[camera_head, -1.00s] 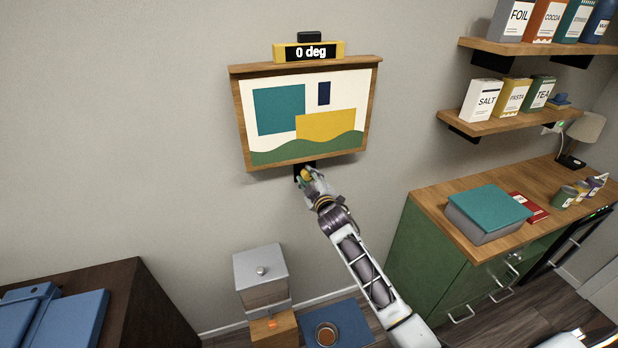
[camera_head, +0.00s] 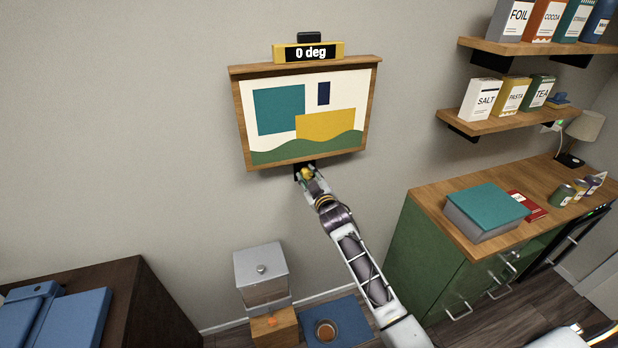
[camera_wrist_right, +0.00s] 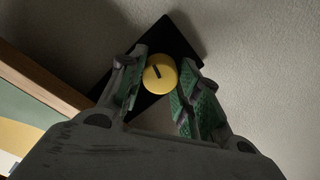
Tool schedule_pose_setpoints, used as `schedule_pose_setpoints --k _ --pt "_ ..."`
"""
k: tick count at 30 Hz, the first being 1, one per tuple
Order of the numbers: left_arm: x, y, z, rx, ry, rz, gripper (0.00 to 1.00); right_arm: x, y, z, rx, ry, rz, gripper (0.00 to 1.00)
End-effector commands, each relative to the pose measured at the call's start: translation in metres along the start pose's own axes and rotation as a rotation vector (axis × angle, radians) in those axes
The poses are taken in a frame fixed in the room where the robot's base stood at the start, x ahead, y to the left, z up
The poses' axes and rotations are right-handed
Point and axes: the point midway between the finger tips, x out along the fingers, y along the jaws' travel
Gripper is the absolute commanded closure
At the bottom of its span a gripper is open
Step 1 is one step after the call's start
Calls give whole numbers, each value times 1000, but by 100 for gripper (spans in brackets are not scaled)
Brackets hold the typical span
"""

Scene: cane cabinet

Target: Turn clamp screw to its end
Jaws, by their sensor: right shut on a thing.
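The clamp screw is a yellow round knob (camera_wrist_right: 160,73) with a dark line on its face, on a black plate (camera_wrist_right: 152,103) against the wall. In the head view the knob (camera_head: 308,172) sits just below the picture frame's lower edge. My right gripper (camera_head: 306,177) reaches up to it. In the right wrist view the green-padded fingers of my right gripper (camera_wrist_right: 163,80) stand on both sides of the knob, shut on it. The framed picture (camera_head: 305,115) hangs above, with a readout (camera_head: 309,52) of "0 deg" on top. My left gripper is not in view.
A dispenser (camera_head: 262,270) stands below on the floor side, beside a blue mat (camera_head: 345,320). A green cabinet (camera_head: 425,262) and two shelves (camera_head: 505,121) are at the right. A dark cabinet (camera_head: 130,300) is at the lower left. The wall around the picture is clear.

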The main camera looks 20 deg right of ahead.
Motion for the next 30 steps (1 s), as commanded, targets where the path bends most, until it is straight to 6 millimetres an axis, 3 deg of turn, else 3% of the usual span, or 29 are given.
schedule_pose_setpoints --k 1,6,20,30 --pt "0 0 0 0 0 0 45 0 -1 1 0 -2 -2 66" --pt "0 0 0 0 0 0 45 0 -1 1 -1 -2 -1 45" --pt "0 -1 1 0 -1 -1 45 -2 0 0 -1 0 0 45" --pt "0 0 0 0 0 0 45 -22 0 1 -2 0 -1 45"
